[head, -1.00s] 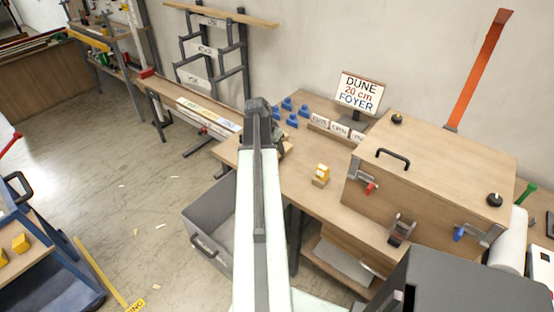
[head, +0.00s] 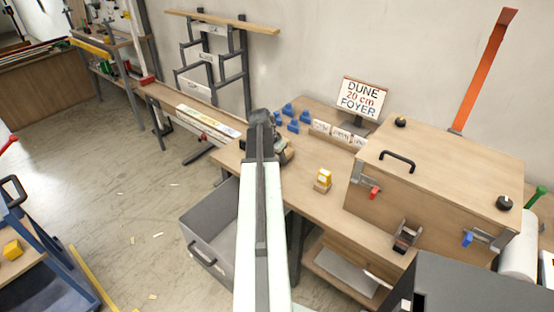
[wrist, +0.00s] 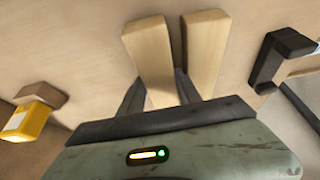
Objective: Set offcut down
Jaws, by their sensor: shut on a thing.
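My gripper (wrist: 160,92) is shut on a pale wooden offcut (wrist: 150,52), which sticks out forward between the two dark fingers in the wrist view. A second similar pale wood piece (wrist: 206,48) lies just right of the right finger, close beside the held one. Both are over the wooden bench top (wrist: 80,30); whether the held offcut touches it, I cannot tell. In the head view my gripper (head: 284,152) is over the left part of the bench (head: 300,200), mostly hidden behind my arm. The offcut is not clear there.
A yellow-and-wood block (head: 323,181) stands right of my gripper; it also shows in the wrist view (wrist: 30,115). A black angled part (wrist: 280,58) is at right. Blue pieces (head: 288,110), a sign (head: 361,97) and a large wooden box (head: 430,185) stand around. A grey bin (head: 212,220) is below left.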

